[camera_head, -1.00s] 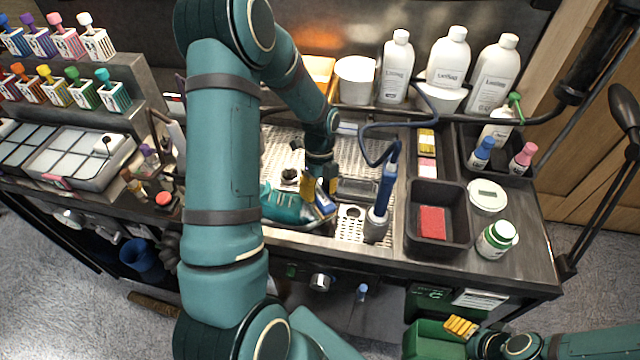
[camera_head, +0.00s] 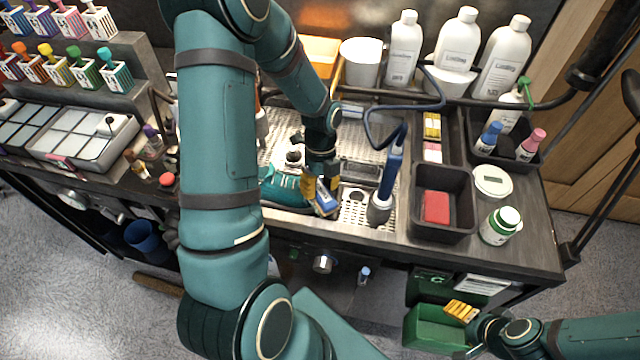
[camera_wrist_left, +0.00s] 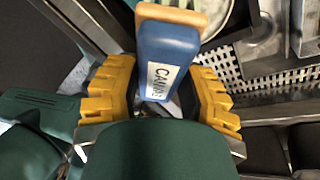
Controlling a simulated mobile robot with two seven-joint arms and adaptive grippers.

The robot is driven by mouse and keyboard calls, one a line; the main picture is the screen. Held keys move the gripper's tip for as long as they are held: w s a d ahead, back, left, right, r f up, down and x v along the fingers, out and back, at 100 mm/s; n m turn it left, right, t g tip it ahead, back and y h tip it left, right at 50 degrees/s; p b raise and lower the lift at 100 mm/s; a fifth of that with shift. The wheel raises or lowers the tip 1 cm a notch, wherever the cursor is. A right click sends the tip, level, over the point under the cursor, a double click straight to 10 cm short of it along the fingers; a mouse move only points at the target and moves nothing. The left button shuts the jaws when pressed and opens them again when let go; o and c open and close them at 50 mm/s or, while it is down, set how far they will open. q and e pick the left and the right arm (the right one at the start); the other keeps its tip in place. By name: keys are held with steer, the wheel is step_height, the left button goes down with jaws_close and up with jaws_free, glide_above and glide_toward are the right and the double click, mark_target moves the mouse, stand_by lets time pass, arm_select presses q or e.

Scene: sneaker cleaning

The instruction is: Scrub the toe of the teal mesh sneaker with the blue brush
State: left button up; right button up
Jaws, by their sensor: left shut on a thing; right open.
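The teal mesh sneaker (camera_head: 284,190) lies on the perforated metal tray, partly hidden behind my left arm. My left gripper (camera_head: 318,190) points down at the sneaker's right end, its yellow fingers shut on the blue brush (camera_head: 327,202). In the left wrist view the brush (camera_wrist_left: 168,60) sits between the yellow fingers (camera_wrist_left: 160,95), with a white label and a tan edge. Whether the brush touches the shoe cannot be told. My right gripper (camera_head: 462,312) is open and empty at the lower right, by the green bin.
A blue-handled hose tool (camera_head: 388,180) stands just right of the brush. A green bin (camera_head: 428,328) is below the bench.

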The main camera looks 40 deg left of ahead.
arm_select(q)
steer(key=shift+s+d, duration=0.2)
steer(key=shift+s, duration=0.1)
steer(key=r+p, duration=0.2)
steer(key=r, duration=0.1)
steer(key=shift+w+d+r+p, duration=0.15)
steer(key=shift+d+r+p, duration=0.15)
steer(key=shift+d+p, duration=0.1)
jaws_close()
steer(key=shift+w+d+r+p, duration=0.1)
steer(key=shift+w+r+p, duration=0.05)
steer(key=shift+r+p, duration=0.35)
steer(key=shift+w+d+r+p, duration=0.15)
steer(key=shift+r+p, duration=0.15)
steer(key=shift+r, duration=0.3)
steer(key=shift+a, duration=0.1)
steer(key=shift+w+d+r+p, duration=0.1)
steer(key=shift+d+r+p, duration=0.05)
steer(key=shift+r+p, duration=0.55)
steer(key=shift+w+d+r+p, duration=0.15)
steer(key=shift+r+p, duration=0.3)
steer(key=shift+r, duration=0.35)
